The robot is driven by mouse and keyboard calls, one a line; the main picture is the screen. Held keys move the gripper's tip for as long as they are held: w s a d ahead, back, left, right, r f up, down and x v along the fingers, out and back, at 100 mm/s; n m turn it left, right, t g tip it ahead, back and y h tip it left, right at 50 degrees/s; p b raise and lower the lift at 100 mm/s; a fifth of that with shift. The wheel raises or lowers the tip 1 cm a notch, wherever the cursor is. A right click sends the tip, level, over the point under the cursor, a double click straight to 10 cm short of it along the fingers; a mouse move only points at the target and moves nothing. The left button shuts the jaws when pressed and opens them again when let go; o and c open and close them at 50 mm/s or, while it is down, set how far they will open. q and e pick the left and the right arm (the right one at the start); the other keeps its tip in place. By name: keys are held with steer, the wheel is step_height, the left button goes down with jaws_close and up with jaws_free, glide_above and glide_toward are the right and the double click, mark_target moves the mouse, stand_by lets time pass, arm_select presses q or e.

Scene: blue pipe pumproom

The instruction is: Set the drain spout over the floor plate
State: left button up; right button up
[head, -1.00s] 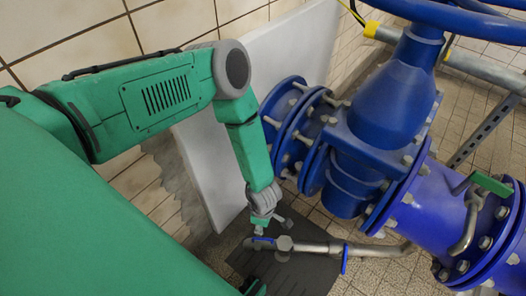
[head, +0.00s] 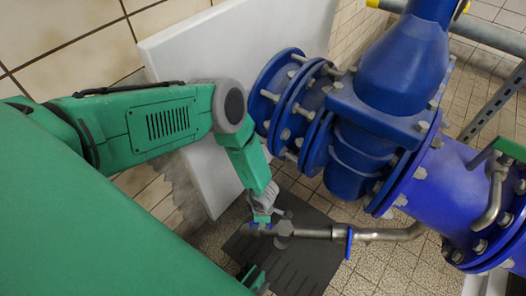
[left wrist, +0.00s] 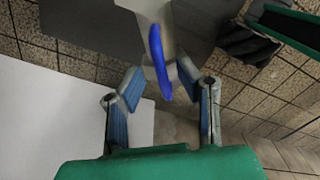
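The drain spout (head: 312,231) is a grey metal pipe that runs left from the blue pipework. Its left end, with a round fitting, stands above the dark grey floor plate (head: 268,262). A small blue lever sits at that end and shows in the left wrist view (left wrist: 158,55). A second blue handle (head: 349,243) is further right along the pipe. My left gripper (head: 263,217) is at the spout's left end. In the left wrist view its fingers (left wrist: 159,77) are spread, with the lever between them and gaps on both sides.
Large blue flanged pipes and a valve body (head: 365,125) fill the right side. A white panel (head: 235,45) leans along the tiled wall behind my left arm. Tiled floor (head: 370,268) lies bare right of the plate.

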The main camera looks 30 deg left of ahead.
arm_select(q)
steer(key=shift+f, duration=0.45)
steer(key=shift+c, duration=0.4)
jaws_close()
